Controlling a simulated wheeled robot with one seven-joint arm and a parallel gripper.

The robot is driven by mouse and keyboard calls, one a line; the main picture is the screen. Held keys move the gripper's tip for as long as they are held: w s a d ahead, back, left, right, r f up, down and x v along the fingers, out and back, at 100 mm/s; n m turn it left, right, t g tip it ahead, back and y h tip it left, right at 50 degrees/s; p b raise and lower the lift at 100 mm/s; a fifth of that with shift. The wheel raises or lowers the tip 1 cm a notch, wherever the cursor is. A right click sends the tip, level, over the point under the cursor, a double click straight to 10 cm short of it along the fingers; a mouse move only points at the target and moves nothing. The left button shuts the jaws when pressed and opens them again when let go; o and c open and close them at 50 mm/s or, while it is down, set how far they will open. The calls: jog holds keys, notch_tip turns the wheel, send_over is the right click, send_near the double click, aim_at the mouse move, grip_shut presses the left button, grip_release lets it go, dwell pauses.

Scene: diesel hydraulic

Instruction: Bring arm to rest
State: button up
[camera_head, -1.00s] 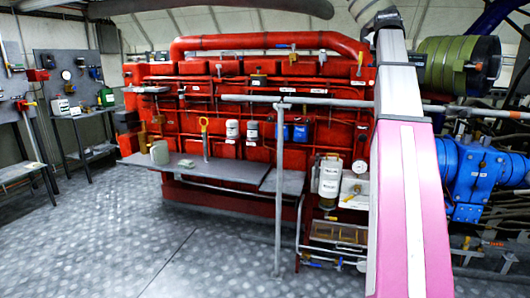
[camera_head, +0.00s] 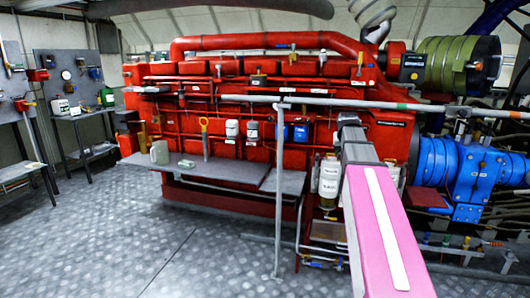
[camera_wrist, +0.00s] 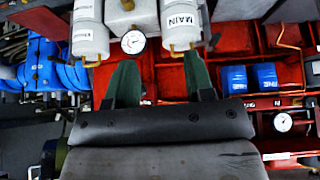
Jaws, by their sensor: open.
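My arm shows in the head view as a pink and grey link rising from the bottom right in front of the red engine (camera_head: 225,88). Its far end lies over the engine's right part, near the white canister (camera_head: 329,176). My gripper is not distinct in the head view. In the wrist view my gripper (camera_wrist: 157,78) has two green fingers spread apart, with nothing held between them. White canisters, one marked MAIN (camera_wrist: 180,22), and a round gauge (camera_wrist: 133,42) lie beyond the fingers. I cannot tell how far off they are.
A grey shelf (camera_head: 225,172) runs along the engine front, with a grey rail (camera_head: 278,215) before it. Blue machinery (camera_head: 468,172) stands at right. A workbench (camera_head: 85,118) stands at left. The floor (camera_head: 110,235) at front left is clear.

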jog(key=s+a+f+n+g, duration=0.1)
jog(key=s+a+f+g, duration=0.1)
jog(key=s+a+f, duration=0.3)
jog(key=s+a+f+n+g+y, duration=0.1)
jog(key=s+a+f, duration=0.3)
jog(key=s+f, duration=0.7)
jog(key=s+a+f+g, duration=0.3)
jog(key=s+a+f, duration=0.2)
jog(key=f, duration=1.5)
jog(key=s, duration=0.3)
jog(key=shift+s+a+n+y, duration=0.3)
jog(key=shift+s+n+y, duration=0.1)
